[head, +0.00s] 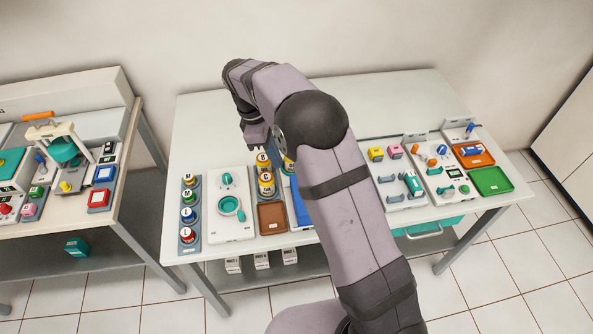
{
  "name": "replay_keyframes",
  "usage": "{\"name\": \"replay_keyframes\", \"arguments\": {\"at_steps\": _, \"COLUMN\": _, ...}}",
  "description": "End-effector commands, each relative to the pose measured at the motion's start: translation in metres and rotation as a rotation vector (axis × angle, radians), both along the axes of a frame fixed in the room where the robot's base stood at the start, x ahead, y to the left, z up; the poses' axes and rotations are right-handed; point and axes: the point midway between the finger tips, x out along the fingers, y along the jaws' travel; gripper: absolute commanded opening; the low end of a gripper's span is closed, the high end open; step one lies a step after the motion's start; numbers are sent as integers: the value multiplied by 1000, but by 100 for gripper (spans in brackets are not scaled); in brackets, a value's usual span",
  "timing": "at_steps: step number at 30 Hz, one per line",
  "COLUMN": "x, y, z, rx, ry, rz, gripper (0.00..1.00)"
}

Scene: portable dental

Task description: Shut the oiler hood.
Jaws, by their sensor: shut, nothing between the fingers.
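I cannot tell for sure which thing is the oiler hood. A teal rounded part (64,149) under a beige handle-like top (50,130) stands on the left table. A white unit (229,213) with a teal knob (227,180) and a teal ring (230,206) lies on the main table. My gripper (256,143) is shut and empty, pointing down just behind the amber bottles, right of the white unit. Its fingertips are small and partly hard to make out. My arm hides the middle of the main table.
Amber bottles (266,183) stand behind a brown tray (272,218). A rack of lettered round caps (188,214) is at the left edge. Right of my arm are small fixtures, an orange tray (473,161) and a green tray (490,181). The table's back (200,120) is clear.

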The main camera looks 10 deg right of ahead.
Motion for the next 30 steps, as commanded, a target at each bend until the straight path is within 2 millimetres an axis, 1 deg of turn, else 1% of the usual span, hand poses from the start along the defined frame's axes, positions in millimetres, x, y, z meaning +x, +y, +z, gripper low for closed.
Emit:
{"name": "replay_keyframes", "arguments": {"at_steps": 10, "x": -6, "y": -16, "z": -59, "rx": -1, "ry": 5, "rz": -3, "gripper": 0}}
{"name": "replay_keyframes", "arguments": {"at_steps": 15, "x": -11, "y": -37, "z": -57, "rx": 0, "ry": 1, "rz": -3, "gripper": 0}}
{"name": "replay_keyframes", "arguments": {"at_steps": 18, "x": -13, "y": -46, "z": -58, "rx": 0, "ry": 1, "rz": -2, "gripper": 0}}
{"name": "replay_keyframes", "arguments": {"at_steps": 24, "x": -15, "y": -53, "z": -60, "rx": 1, "ry": -1, "rz": -2, "gripper": 0}}
{"name": "replay_keyframes", "arguments": {"at_steps": 30, "x": -15, "y": -54, "z": -61, "rx": 1, "ry": 0, "rz": -1, "gripper": 0}}
